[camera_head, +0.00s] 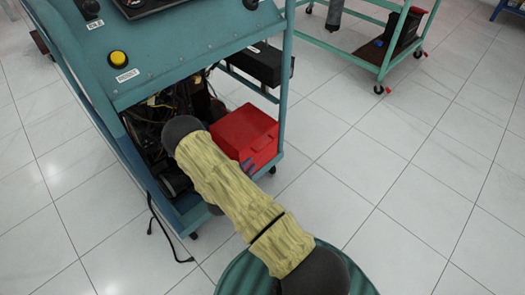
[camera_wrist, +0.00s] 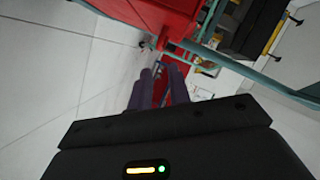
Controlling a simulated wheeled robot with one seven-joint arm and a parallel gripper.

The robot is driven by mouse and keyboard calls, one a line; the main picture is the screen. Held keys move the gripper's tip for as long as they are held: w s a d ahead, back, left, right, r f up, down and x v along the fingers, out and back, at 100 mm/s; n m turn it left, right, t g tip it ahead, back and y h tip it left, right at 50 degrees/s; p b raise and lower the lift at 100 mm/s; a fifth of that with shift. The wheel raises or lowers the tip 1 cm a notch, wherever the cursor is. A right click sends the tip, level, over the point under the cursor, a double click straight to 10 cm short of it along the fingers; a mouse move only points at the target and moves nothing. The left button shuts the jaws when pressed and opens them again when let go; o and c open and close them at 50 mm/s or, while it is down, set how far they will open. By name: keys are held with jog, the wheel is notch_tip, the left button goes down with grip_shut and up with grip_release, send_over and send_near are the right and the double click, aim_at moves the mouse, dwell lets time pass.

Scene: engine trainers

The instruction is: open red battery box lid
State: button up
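The red battery box (camera_head: 246,131) sits on the low shelf of the teal engine trainer, at its right corner. Its lid looks closed in the head view. The box also shows as a large red surface at the top of the wrist view (camera_wrist: 165,18). My gripper (camera_wrist: 160,78) has its two purple fingers a little apart, pointing at the red box, with red showing by the fingertips. In the head view the fingertips (camera_head: 247,164) are at the box's lower front side, mostly hidden by my arm. I cannot tell whether they touch it.
The teal trainer frame (camera_head: 284,75) has an upright post beside the box. A black box (camera_head: 262,64) sits behind it, and engine parts and cables (camera_head: 165,115) are to its left. Another teal cart (camera_head: 385,45) stands at the back. The tiled floor on the right is clear.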

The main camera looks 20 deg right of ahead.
aim_at(263, 148)
jog(key=b+x, duration=0.3)
jog(key=x, duration=0.8)
jog(key=shift+w+d+f, duration=0.1)
jog(key=shift+w+d, duration=0.1)
jog(key=shift+d, duration=0.1)
grip_shut()
